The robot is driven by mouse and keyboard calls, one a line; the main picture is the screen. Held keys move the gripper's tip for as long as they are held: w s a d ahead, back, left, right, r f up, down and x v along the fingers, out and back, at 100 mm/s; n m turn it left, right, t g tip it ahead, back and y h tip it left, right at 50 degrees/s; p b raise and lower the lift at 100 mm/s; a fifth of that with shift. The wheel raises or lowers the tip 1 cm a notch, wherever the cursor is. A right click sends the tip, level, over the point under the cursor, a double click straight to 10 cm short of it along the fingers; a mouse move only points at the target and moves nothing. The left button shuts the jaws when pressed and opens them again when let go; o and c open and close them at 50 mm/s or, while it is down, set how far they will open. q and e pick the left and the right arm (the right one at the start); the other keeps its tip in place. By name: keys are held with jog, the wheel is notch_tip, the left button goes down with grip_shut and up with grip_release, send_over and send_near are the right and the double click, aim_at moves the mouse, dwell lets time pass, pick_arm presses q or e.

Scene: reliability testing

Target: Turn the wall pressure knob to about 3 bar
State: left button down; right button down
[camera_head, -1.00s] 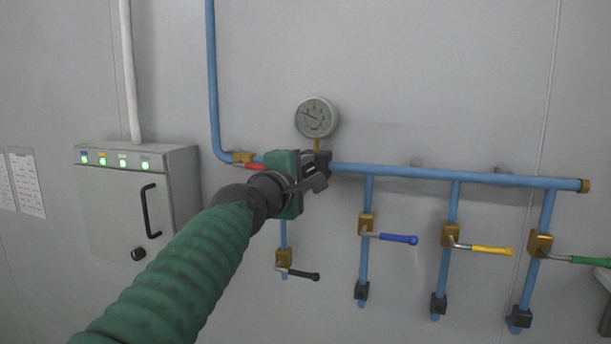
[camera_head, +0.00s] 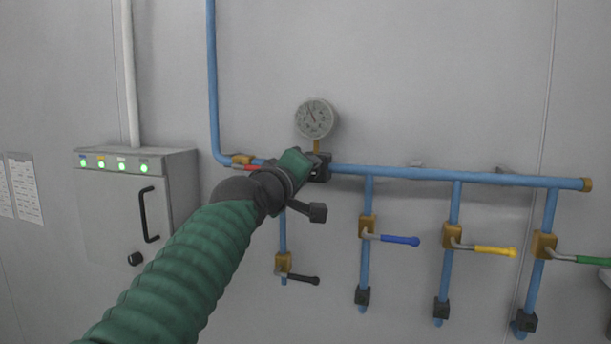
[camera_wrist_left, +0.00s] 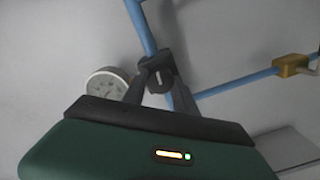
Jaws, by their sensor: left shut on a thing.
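The round white pressure gauge (camera_head: 316,118) stands above the blue pipe; its needle points up and to the left, and its numbers are too small to read. The gauge (camera_wrist_left: 108,82) also shows left of the fingers in the left wrist view. My left gripper (camera_head: 317,168) is at the pipe just below the gauge, mostly hidden behind its own green body. In the left wrist view, my left gripper (camera_wrist_left: 157,84) is shut on the dark pressure knob (camera_wrist_left: 158,82), with a finger on each side of it. My right gripper is out of view.
The blue pipe (camera_head: 450,174) runs right along the wall. Below it hang valves with black (camera_head: 303,275), blue (camera_head: 400,239), yellow (camera_head: 493,250) and green (camera_head: 590,261) handles. A red handle (camera_head: 253,167) is close to my left wrist. A grey control box (camera_head: 115,215) is at the left.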

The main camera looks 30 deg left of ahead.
pick_arm(q)
jog(key=shift+w+f, duration=0.1)
jog(key=shift+f, duration=0.15)
jog(key=c, duration=1.1)
grip_release()
jog(key=shift+c, duration=0.2)
jog(key=shift+o, duration=0.9)
jog(key=shift+w, duration=0.2)
jog(key=shift+r, duration=0.1)
jog(key=shift+s, duration=0.15)
jog(key=b+v, duration=1)
jog(key=v, duration=0.6)
jog(key=shift+s, duration=0.2)
